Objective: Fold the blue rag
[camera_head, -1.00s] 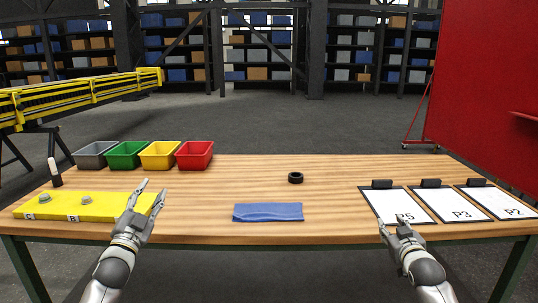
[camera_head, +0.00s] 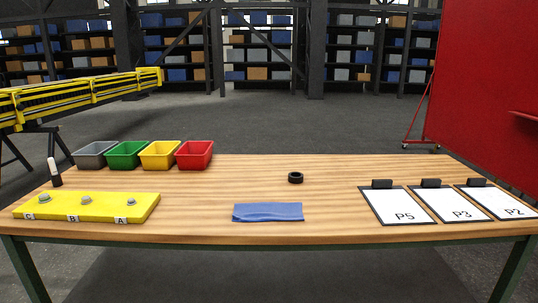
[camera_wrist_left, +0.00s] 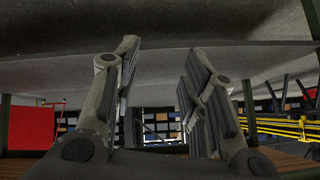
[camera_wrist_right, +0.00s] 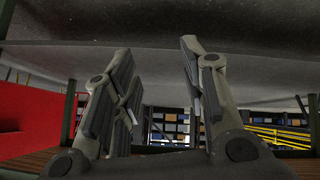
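The blue rag (camera_head: 268,212) lies on the wooden table near the front edge, at the middle in the head view. It looks like a flat, narrow rectangle with a crease along it. Neither gripper shows in the head view. In the left wrist view my left gripper (camera_wrist_left: 160,85) is open, with its two fingers apart and nothing between them. In the right wrist view my right gripper (camera_wrist_right: 157,85) is open and empty as well. The rag is not visible in either wrist view.
A black ring (camera_head: 295,177) lies behind the rag. A yellow board (camera_head: 85,207) with bolts and a marker (camera_head: 54,172) are at left, bins (camera_head: 160,154) behind them. Clipboards (camera_head: 397,206) are at right. The wood around the rag is clear.

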